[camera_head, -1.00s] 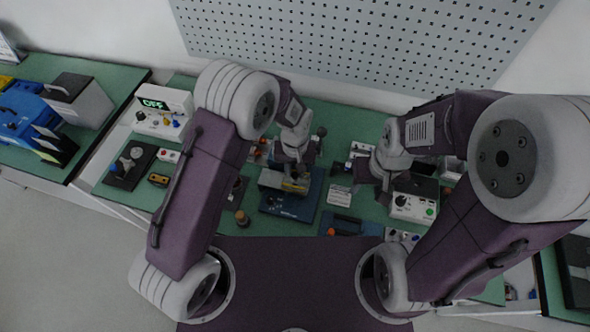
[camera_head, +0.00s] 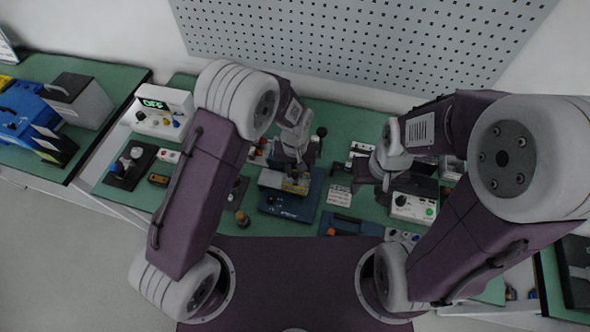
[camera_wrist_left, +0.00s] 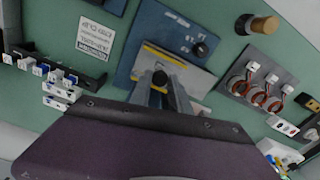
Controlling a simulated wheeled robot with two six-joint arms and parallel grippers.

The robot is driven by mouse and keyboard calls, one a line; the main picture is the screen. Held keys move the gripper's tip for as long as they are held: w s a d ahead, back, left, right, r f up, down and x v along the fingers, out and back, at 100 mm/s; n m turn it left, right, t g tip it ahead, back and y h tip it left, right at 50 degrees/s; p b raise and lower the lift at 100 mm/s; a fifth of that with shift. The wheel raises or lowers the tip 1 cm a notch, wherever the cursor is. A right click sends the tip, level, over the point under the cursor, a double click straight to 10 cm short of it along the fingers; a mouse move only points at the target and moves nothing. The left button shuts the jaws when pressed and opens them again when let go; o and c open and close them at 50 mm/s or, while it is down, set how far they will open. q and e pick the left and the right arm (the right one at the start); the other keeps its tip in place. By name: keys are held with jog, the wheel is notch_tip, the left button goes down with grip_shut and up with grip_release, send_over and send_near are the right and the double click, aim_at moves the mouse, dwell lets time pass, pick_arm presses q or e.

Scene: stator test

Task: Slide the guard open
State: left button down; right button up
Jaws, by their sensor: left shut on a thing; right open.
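The blue fixture (camera_head: 312,196) sits on the green bench below my left arm. A grey guard with a yellow-edged strip (camera_head: 294,187) lies across its upper part. In the left wrist view the fixture (camera_wrist_left: 142,27) shows with the yellow strip (camera_wrist_left: 170,56) along the guard. My left gripper (camera_head: 299,172) reaches down to the guard. In the left wrist view its fingers (camera_wrist_left: 160,82) are shut on a small dark handle at the guard, mostly hidden between them. My right gripper (camera_head: 383,188) is open and empty above the bench, to the right of the fixture.
A white box with a dial (camera_head: 413,207) stands close to my right gripper. A printed label (camera_head: 339,195) lies right of the fixture. In the left wrist view, a coil plate (camera_wrist_left: 258,85) and a connector strip (camera_wrist_left: 55,68) flank the fixture. A perforated panel (camera_head: 360,40) stands behind.

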pick_arm(q)
jog(key=a, duration=0.2)
jog(key=w+a, duration=0.1)
jog(key=a, duration=0.2)
jog(key=w+a, duration=0.1)
jog(key=a, duration=0.2)
jog(key=shift+w+a, duration=0.2)
jog(key=shift+a, duration=0.05)
jog(key=shift+d+r, duration=0.1)
jog(key=shift+d, duration=0.1)
jog(key=c, duration=1.5)
grip_release()
jog(key=shift+a, duration=0.1)
jog(key=o, duration=0.3)
jog(key=shift+a, duration=0.2)
jog(key=shift+d+r, duration=0.1)
jog(key=shift+r, duration=0.2)
notch_tip(320, 180, up, 8)
jog(key=b, duration=0.1)
jog(key=shift+r, duration=0.2)
